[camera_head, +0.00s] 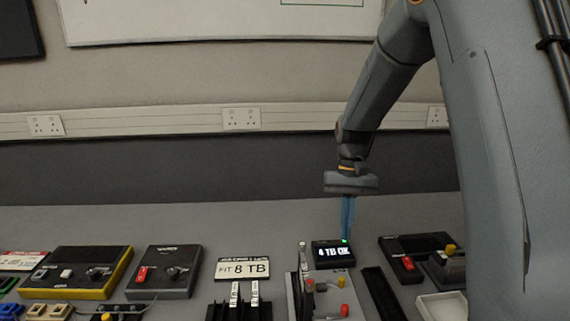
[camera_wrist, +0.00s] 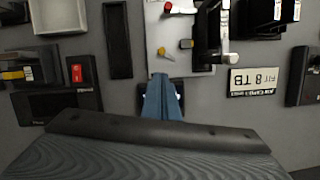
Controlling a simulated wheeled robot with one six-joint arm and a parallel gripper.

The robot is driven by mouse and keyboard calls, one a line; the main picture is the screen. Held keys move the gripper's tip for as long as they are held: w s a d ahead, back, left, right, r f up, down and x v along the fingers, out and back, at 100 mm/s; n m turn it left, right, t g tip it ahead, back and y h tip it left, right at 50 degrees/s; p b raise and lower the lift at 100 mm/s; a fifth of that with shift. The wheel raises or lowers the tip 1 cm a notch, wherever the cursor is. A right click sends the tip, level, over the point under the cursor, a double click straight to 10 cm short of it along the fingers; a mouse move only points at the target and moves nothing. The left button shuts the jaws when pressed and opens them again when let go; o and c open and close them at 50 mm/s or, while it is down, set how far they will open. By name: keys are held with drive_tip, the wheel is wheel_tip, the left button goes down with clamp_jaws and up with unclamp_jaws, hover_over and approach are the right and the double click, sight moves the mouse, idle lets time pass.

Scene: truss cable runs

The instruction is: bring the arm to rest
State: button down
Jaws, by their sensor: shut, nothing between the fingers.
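My arm reaches down from the upper right in the head view, and my gripper (camera_head: 347,232) points downward with its two blue fingers together and nothing between them. The fingertips are at or just behind a small black display (camera_head: 333,254) that reads "4 TB OK" with a green light lit. I cannot tell whether they touch it. In the wrist view the shut blue fingers (camera_wrist: 162,88) cover most of that display, beside the end of a light grey panel (camera_wrist: 172,50) with red and yellow knobs.
A sign reading "FIT 8 TB" (camera_head: 243,269) stands left of the display, behind black slotted holders (camera_head: 222,311). Black boxes with red switches stand at left (camera_head: 164,271) and right (camera_head: 400,262). A white tray (camera_head: 443,306) is at front right. The bench behind is clear.

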drive_tip(key=c, duration=2.4)
unclamp_jaws()
drive_tip(key=s+t, duration=0.1)
drive_tip(key=s, duration=0.5)
drive_tip(key=s+n+t, duration=0.1)
drive_tip(key=s, duration=0.5)
drive_tip(key=s+f+n+t, duration=0.1)
drive_tip(key=s, duration=0.5)
drive_tip(key=shift+a+f+t+h, duration=0.1)
drive_tip(key=shift+a+t+h, duration=0.2)
drive_tip(key=shift+a+t, duration=0.1)
drive_tip(key=shift+c, duration=0.2)
drive_tip(key=o, duration=0.7)
drive_tip(key=shift+s+f, duration=0.1)
drive_tip(key=shift+s, duration=0.1)
drive_tip(key=n+p, duration=0.2)
drive_tip(key=n, duration=0.5)
hover_over(342, 278)
drive_tip(key=shift+s+f+g, duration=0.15)
drive_tip(key=shift+f+g, duration=0.25)
drive_tip(key=shift+f, duration=0.2)
drive_tip(key=shift+n, duration=0.3)
drive_tip(key=shift+f+p, duration=0.75)
drive_tip(key=shift+f, duration=3.15)
clamp_jaws()
